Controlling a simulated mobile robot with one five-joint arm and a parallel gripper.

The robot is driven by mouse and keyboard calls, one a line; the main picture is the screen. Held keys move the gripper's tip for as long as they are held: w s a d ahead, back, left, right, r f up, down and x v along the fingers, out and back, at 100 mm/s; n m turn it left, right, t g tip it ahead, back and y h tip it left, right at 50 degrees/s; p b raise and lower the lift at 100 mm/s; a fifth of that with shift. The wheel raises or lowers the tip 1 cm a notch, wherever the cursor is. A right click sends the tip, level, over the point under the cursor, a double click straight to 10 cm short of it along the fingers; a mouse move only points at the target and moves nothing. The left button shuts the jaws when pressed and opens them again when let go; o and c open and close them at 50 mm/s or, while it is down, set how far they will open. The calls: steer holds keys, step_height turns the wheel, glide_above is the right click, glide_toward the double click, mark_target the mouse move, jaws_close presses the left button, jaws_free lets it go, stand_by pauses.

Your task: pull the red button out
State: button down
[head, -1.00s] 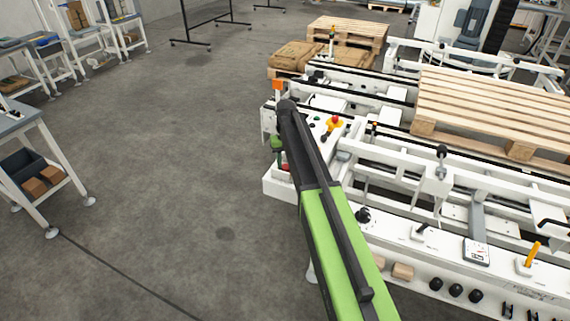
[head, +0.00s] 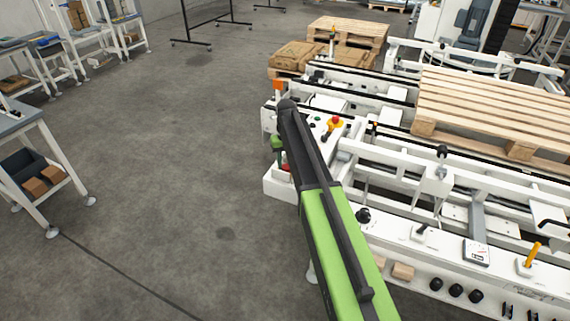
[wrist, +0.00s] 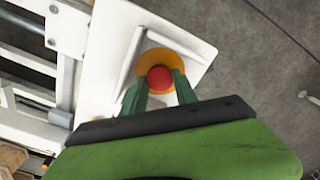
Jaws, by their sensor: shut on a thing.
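The red button (wrist: 160,79) is a round cap on an orange-yellow round base (wrist: 186,65), mounted on a white panel (wrist: 128,35). My gripper (wrist: 161,86) is shut on it, with one dark green finger on each side of the cap. The fingers hide the lower part of the base in the wrist view. In the head view, my gripper (head: 279,150) is partly hidden behind my arm, at the near left end of the white conveyor frame. A patch of red shows just below it there.
Another red button on a yellow base (head: 334,122) stands on the white conveyor frame right of my arm. A wooden pallet (head: 490,105) lies on the conveyor. A table (head: 18,121) stands at the left. The grey floor between is clear.

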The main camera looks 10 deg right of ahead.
mark_target(286, 166)
steer(key=shift+r+p, duration=0.45)
steer(key=shift+r, duration=0.15)
steer(key=shift+f, duration=0.1)
steer(key=c, duration=1.2)
jaws_free()
step_height(286, 166, up, 18)
steer(key=p, duration=1.7)
steer(key=shift+f, duration=0.2)
steer(key=shift+f, duration=0.1)
